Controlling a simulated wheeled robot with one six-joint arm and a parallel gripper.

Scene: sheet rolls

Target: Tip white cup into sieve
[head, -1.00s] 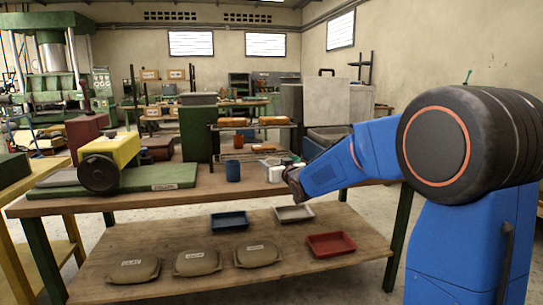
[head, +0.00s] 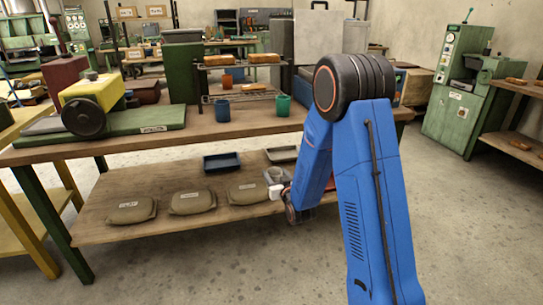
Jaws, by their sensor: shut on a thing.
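The white cup (head: 275,192) is at the end of my arm, low in front of the lower shelf. My gripper (head: 284,194) is shut on it, with the jaws small and partly hidden by my own arm. The cup's tilt and contents cannot be told. A grey rounded thing (head: 275,174) shows just above the cup; whether it is the sieve or part of my wrist cannot be told. I cannot pick out a sieve for certain.
The shelf below holds several labelled bags (head: 131,210), a blue tray (head: 222,162) and a grey tray (head: 281,155). My arm mostly hides a red tray.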

